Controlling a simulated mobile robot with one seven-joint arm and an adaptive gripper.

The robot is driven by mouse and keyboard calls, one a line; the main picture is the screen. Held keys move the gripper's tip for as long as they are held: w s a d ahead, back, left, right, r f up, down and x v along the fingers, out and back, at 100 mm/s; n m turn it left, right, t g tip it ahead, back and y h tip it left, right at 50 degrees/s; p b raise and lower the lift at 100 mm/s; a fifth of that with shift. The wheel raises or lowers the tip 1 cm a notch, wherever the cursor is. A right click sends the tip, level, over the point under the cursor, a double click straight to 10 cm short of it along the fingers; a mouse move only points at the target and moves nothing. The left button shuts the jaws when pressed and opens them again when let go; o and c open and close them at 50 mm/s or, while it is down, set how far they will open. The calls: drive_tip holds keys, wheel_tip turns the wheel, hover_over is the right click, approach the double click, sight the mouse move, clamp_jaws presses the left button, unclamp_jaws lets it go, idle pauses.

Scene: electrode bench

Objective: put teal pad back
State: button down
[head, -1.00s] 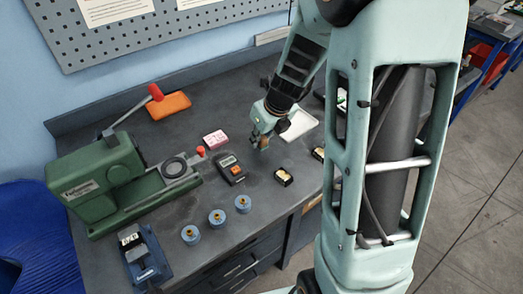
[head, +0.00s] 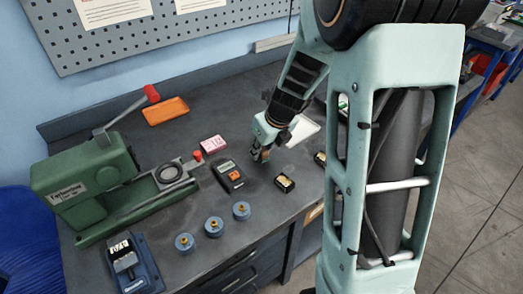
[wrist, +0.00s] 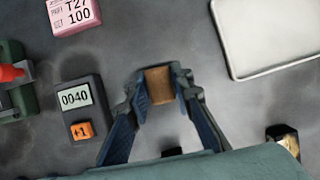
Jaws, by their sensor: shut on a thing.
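My gripper (wrist: 160,85) is shut on a small brown block (wrist: 159,85), which sits between the fingertips in the wrist view. I see no teal face on this block from here. In the head view my gripper (head: 262,157) hangs over the bench, just right of a dark counter (head: 229,176). The block is too small there to make out its shape, and I cannot tell its height above the bench. No separate teal pad shows in either view.
A white tray (wrist: 270,70) lies right of my gripper, and a pink label block (head: 213,143) lies left. Small dark boxes with gold tops (head: 284,183) stand near the bench front. Several blue discs (head: 213,227), a green machine (head: 85,190) and an orange tray (head: 166,110) stand further left.

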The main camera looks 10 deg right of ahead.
drive_tip(key=c, duration=1.7)
unclamp_jaws()
drive_tip(key=shift+f, duration=0.1)
drive_tip(key=shift+r, duration=0.3)
drive_tip(key=p+v, duration=0.3)
drive_tip(key=v, duration=0.8)
drive_tip(key=shift+s+d+r, duration=0.1)
drive_tip(key=shift+s+r, duration=0.15)
drive_tip(key=shift+r, duration=0.05)
